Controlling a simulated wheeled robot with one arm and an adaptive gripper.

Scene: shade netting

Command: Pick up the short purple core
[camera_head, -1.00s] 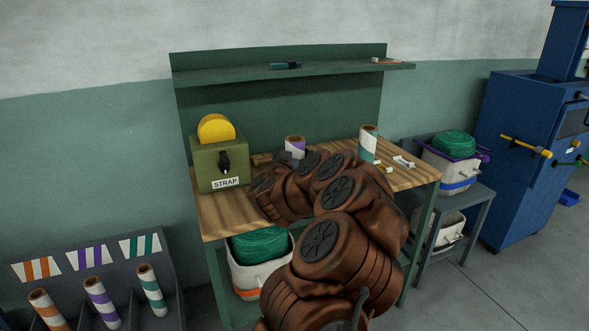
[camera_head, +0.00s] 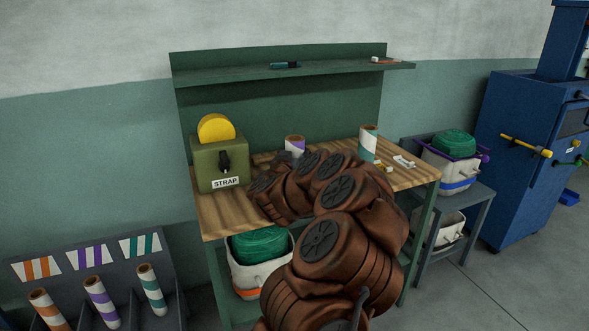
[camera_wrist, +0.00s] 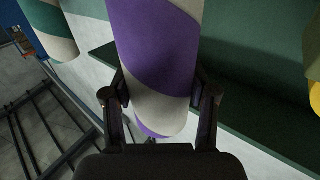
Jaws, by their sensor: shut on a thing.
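The short purple core, white with a purple spiral band, shows at the back of the workbench in the head view (camera_head: 295,144). Its lower part is hidden behind my arm. In the wrist view the core (camera_wrist: 153,55) fills the middle, between the two dark fingers of my gripper (camera_wrist: 160,100). The fingers are shut on its sides. In the head view my gripper is mostly hidden by my arm. I cannot tell whether the core is clear of the bench top.
A teal-striped core (camera_head: 368,145) stands to the right on the wooden bench (camera_head: 222,212). A green STRAP dispenser (camera_head: 220,163) with a yellow roll stands at left. Small white pieces (camera_head: 403,162) lie at right. A shelf (camera_head: 240,75) runs above. A rack at lower left holds striped cores (camera_head: 100,297).

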